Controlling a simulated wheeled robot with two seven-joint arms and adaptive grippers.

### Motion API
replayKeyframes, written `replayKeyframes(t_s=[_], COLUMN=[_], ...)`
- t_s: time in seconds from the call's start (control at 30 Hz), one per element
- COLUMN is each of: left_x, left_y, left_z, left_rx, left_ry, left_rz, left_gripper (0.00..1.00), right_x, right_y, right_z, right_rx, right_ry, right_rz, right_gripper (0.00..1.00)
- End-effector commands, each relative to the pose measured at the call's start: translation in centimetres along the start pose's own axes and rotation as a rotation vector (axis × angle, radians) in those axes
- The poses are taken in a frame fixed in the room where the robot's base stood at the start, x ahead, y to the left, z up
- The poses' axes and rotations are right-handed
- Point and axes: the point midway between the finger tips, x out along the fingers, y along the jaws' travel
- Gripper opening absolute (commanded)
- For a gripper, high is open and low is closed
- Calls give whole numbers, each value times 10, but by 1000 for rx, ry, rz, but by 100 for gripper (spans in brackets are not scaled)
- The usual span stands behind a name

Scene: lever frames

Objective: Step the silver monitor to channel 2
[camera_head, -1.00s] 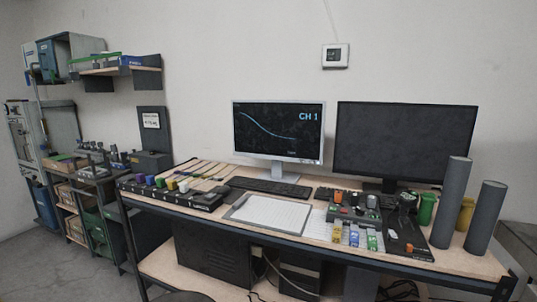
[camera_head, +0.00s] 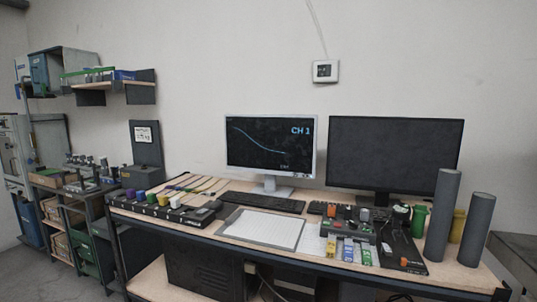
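The silver monitor (camera_head: 270,146) stands at the back of the workbench, left of a larger black monitor. Its lit screen reads "CH 1" and shows a pale blue curve falling to the right. A row of coloured knobs or levers on a dark strip (camera_head: 165,208) lies at the bench's left front. A control box (camera_head: 346,228) with an orange button and small switches sits right of centre. Blue, yellow and green small items lie in front of it. Neither of my grippers is in view.
The black monitor (camera_head: 394,154) has a dark screen. A keyboard (camera_head: 262,202) and a white sheet or pad (camera_head: 264,229) lie mid-bench. Two tall grey cylinders (camera_head: 442,215) stand at the right end, near a green container (camera_head: 418,220). Shelving with boxes is at far left.

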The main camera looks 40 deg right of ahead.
Motion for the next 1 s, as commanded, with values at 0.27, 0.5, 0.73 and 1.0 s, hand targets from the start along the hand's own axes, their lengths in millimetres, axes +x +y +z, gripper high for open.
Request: replayKeyframes(t_s=[0.27,0.5,0.73,1.0], left_x=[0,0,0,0], left_y=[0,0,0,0], left_z=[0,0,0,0], left_rx=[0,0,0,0], left_ry=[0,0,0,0], left_rz=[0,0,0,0], left_gripper=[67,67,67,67], right_x=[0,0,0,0], right_y=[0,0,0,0], right_z=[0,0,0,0], right_rx=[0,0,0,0], right_ry=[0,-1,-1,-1], right_rz=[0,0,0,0], right_gripper=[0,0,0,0])
